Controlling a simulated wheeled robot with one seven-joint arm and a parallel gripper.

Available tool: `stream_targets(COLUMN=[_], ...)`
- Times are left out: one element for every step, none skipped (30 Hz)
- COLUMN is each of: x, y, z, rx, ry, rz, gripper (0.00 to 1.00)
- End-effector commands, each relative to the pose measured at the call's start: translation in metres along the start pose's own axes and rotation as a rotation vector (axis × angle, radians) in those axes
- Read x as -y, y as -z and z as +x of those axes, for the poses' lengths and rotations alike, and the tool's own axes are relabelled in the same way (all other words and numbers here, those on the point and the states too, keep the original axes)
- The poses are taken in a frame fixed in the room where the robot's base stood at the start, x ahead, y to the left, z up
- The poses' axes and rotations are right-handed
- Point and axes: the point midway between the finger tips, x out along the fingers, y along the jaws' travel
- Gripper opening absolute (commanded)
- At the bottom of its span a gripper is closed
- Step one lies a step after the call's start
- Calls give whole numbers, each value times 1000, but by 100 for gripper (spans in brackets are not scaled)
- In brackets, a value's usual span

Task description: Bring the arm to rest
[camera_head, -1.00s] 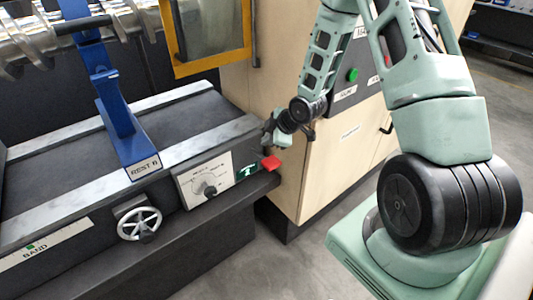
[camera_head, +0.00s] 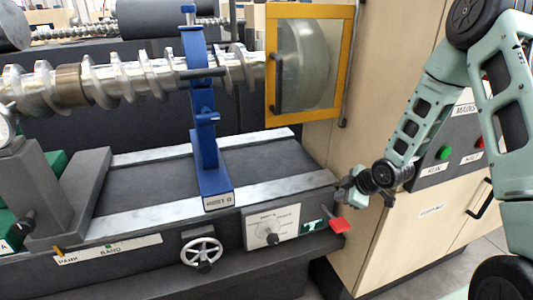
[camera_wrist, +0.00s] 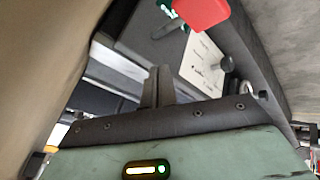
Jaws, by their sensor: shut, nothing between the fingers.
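My arm comes in from the right in the head view, bent at its elbow, with the forearm sloping down to the left. My gripper (camera_head: 352,188) is at the arm's low left end, near the right end of the machine bed and just above and right of the red tag (camera_head: 340,225). In the wrist view the two fingers of my gripper (camera_wrist: 158,85) stand together, shut and empty. The red tag (camera_wrist: 201,12) shows beyond them at the top, with the pale dial panel (camera_wrist: 203,65) below it.
A beige cabinet (camera_head: 385,240) with buttons stands close behind my gripper. A blue steady rest (camera_head: 207,150) holds a metal screw shaft (camera_head: 120,82) over the bed (camera_head: 255,170). A yellow-framed guard (camera_head: 312,65) is above. A handwheel (camera_head: 202,251) and dial (camera_head: 271,228) are on the bed's front.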

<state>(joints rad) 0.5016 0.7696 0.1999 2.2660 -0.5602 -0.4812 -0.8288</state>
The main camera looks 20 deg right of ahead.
Motion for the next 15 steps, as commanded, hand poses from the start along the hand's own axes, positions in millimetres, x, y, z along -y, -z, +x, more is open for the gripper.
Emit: stream_targets(x=[0,0,1,3,5,10,14,20,31,40,51,67,80,93,111], y=[0,1,6,11,17,30,41,54,72,87,101,119,131,142,156], z=[0,0,-2,-3,-6,-10,-14,-20,-30,-38,-47,-61,-72,-83,-99], rx=[0,0,3,6,11,21,31,43,64,81,100,127,148,170,198], ry=[0,1,6,12,20,35,49,65,89,109,129,156,174,193,217], rz=[0,0,1,4,8,14,22,33,49,63,79,102,120,138,160], gripper=[0,0,0,0,0,0,0,0,0,0,0,0,0,0,0])
